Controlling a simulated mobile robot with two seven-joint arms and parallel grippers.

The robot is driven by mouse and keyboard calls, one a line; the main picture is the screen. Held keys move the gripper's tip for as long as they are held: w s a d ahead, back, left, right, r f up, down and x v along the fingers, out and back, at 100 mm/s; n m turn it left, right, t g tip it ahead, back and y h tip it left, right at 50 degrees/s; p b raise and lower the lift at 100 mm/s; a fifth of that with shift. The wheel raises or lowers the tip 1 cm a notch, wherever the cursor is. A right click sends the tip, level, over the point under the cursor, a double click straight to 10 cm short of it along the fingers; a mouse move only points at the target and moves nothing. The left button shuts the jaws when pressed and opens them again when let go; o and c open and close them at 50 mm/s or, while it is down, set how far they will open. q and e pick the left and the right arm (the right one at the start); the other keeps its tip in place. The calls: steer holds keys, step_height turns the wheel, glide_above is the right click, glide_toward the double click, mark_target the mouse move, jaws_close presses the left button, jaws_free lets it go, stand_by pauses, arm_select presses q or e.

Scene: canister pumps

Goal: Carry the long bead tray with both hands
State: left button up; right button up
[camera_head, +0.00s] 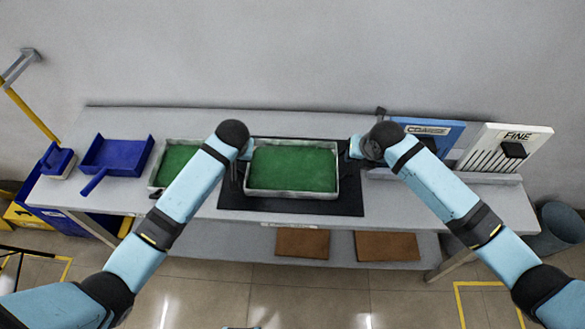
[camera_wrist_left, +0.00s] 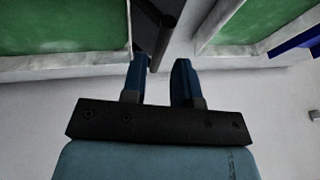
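The long bead tray (camera_head: 292,194) is a pale metal tray filled with green. It lies on a black mat (camera_head: 290,209) in the middle of the table. My left gripper (camera_head: 240,168) is at the tray's left end. In the left wrist view its two fingers (camera_wrist_left: 159,82) are apart, with a dark bar (camera_wrist_left: 162,40) showing just beyond and between them. The tray (camera_wrist_left: 60,66) fills the upper left there. My right gripper (camera_head: 350,160) is at the tray's right end; its fingers are mostly hidden by my wrist.
A second green-filled tray (camera_head: 153,180) stands left of the mat, partly behind my left arm. A blue COARSE panel (camera_head: 450,140) and white FINE panel (camera_head: 532,141) stand at the right. Bare table lies front right.

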arm_select(q)
steer(key=x, duration=0.6)
steer(key=shift+w+f, duration=0.1)
steer(key=shift+f, duration=0.2)
arm_select(e)
steer(key=x, duration=0.6)
steer(key=shift+w+f, duration=0.1)
steer(key=shift+f, duration=0.2)
arm_select(q)
steer(key=c, duration=0.5)
arm_select(e)
steer(key=c, duration=0.5)
jaws_close()
arm_select(q)
steer(key=shift+r, duration=0.1)
